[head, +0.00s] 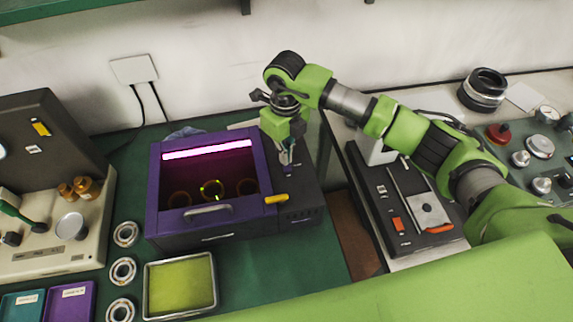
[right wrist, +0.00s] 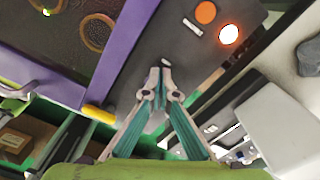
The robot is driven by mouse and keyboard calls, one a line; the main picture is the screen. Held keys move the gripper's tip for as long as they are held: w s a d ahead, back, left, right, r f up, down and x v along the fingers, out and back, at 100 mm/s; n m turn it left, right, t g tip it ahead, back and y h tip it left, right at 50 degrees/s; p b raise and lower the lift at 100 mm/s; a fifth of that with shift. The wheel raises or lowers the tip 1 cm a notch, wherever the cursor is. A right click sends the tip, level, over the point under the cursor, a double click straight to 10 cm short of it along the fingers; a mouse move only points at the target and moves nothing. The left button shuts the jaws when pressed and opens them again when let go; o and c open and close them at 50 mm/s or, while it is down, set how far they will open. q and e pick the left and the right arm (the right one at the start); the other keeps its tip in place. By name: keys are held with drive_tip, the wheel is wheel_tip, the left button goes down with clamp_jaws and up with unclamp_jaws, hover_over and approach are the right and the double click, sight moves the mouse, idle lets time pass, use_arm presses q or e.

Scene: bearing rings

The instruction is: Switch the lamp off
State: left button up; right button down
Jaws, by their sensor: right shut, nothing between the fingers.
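A purple box (head: 208,218) with a glowing pink-white lamp tube (head: 207,149) stands on the green table in the head view. Its lamp is lit, and a few rings (head: 211,190) lie inside. A dark control panel (head: 300,203) adjoins its right side. In the right wrist view, the panel (right wrist: 205,62) carries a dull orange button (right wrist: 206,12) and a brightly lit one (right wrist: 229,34). My right gripper (head: 287,167) is shut and empty, pointing down over the panel; its fingertips (right wrist: 161,68) lie below both buttons in the wrist view. I cannot tell whether they touch the panel. My left gripper is not in view.
A yellow handle (head: 276,199) sticks out at the box's front right corner. Bearing rings (head: 122,271) and a yellow-green tray (head: 181,286) lie in front and left. A beige machine (head: 55,238) stands left; a dark device (head: 405,205) stands right, across a gap.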

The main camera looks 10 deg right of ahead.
drive_tip(key=shift+f+b, duration=0.35)
drive_tip(key=shift+f, duration=0.1)
drive_tip(key=shift+s+r, duration=0.1)
drive_tip(key=shift+r+p, duration=0.6)
drive_tip(key=shift+r, duration=0.2)
drive_tip(key=shift+r+p, duration=1.25)
drive_tip(key=shift+r, duration=1.45)
